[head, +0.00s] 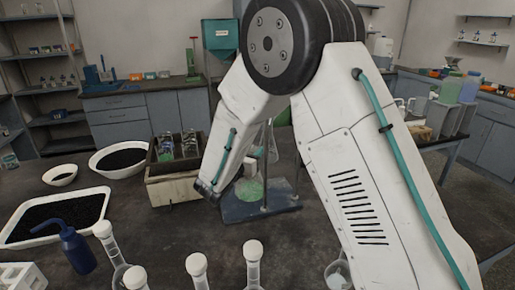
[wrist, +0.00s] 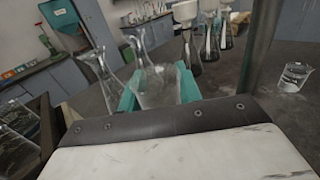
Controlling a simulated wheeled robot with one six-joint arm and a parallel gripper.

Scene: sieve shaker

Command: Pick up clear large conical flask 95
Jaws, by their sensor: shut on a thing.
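In the wrist view, my gripper (wrist: 157,88) has its teal fingers closed on either side of a clear glass vessel, the clear large conical flask (wrist: 156,92). The flask is see-through, so its outline is faint and its label cannot be read. Another clear conical flask (wrist: 101,72) stands just left of the fingers, and one more (wrist: 139,47) stands behind.
A metal rod (wrist: 257,50) rises to the right of the gripper, and a glass beaker (wrist: 294,77) stands beyond it. A wooden crate (head: 172,188) and a blue wash bottle (head: 76,248) are on the bench.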

